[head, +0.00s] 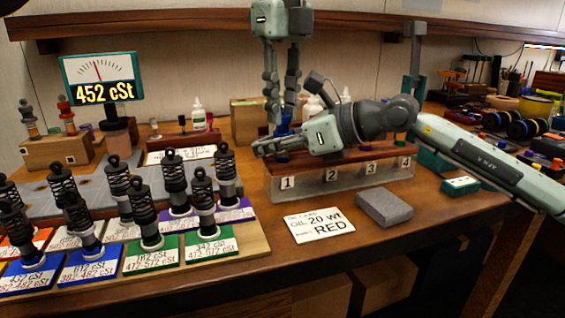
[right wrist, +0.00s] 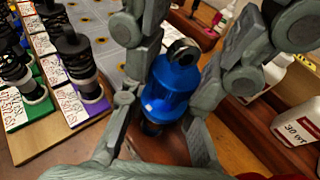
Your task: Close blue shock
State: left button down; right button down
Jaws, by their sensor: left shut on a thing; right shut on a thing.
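The blue shock (right wrist: 172,88) has a smooth blue body and a dark eyelet top. My right gripper (head: 260,148) reaches in from the right, low beside the left fingertips, and is shut on the shock. The exact finger contact and the seat of the cap are hidden.
A clear stand (head: 340,182) numbered 1 to 4 sits under my right gripper. A grey block (head: 384,208) and an oil card (head: 319,225) lie in front. Several black shocks stand on coloured labels at left, near a 452 cSt gauge (head: 102,80). White bottles stand behind.

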pick_arm(q)
jog(key=m, duration=0.5)
jog(key=shift+f+m, duration=0.1)
jog(key=shift+m, duration=0.3)
jog(key=m, duration=0.2)
jog(key=shift+m, duration=0.4)
jog(key=m, duration=1.5)
jog(key=shift+m, duration=0.4)
jog(key=m, duration=0.6)
jog(key=c, duration=1.3)
grip_release()
jog(key=shift+o, duration=0.2)
